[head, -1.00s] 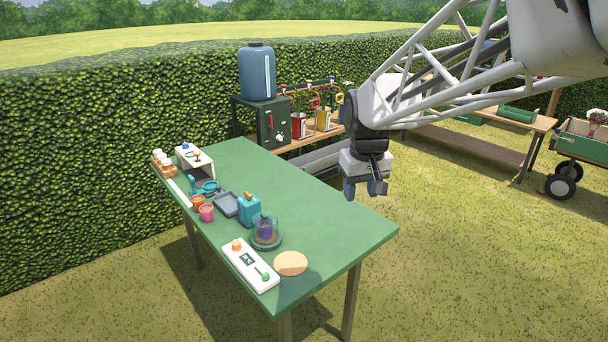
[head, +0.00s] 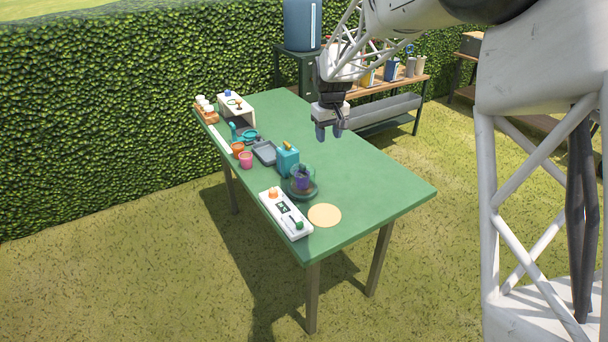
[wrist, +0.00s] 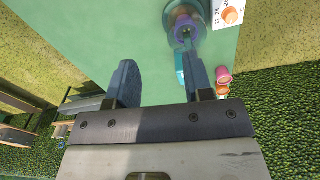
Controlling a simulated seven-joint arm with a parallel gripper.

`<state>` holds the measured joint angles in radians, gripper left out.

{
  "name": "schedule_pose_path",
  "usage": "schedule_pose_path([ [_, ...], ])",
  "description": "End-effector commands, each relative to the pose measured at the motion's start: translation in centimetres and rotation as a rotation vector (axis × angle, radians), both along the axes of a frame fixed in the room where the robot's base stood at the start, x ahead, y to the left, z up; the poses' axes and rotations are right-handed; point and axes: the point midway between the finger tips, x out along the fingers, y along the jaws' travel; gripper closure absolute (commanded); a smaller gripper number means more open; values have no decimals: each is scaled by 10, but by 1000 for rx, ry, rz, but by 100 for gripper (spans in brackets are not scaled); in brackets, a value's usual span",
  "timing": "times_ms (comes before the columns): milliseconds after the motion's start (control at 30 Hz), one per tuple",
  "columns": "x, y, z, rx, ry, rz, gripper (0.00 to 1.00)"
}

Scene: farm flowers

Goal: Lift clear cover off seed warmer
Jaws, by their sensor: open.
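The seed warmer (head: 300,194) is a round dark-green base near the front of the green table (head: 375,178). A clear cover (head: 303,172) stands upright on it, with something purple inside. In the wrist view, the clear cover (wrist: 186,22) shows at the top, beyond the right finger and partly overlapped by its tip. My gripper (head: 329,133) is open and empty, above the table's back right edge, apart from the cover. In the wrist view, my gripper's two fingers (wrist: 160,75) are spread with bare green table showing between them.
A teal box (head: 287,158) stands close beside the cover on its far left. A white control panel (head: 286,214) lies in front, and a tan disc (head: 324,215) lies to the right. Cups and a grey tray (head: 265,152) line the left side. The table's right half is clear.

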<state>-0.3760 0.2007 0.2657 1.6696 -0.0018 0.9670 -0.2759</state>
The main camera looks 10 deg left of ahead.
Motion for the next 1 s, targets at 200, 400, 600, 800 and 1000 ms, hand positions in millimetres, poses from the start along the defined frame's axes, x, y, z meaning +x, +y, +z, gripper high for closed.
schedule_pose_path([
  [200, 31, 50, -41, -9, 21, 69, 53],
  [400, 48, 82, -68, -13, 32, 114, 53],
  [600, 54, 96, -78, -16, 35, 132, 53],
  [800, 55, 96, -79, -16, 35, 133, 53],
  [1000, 54, 96, -81, -15, 36, 133, 53],
])
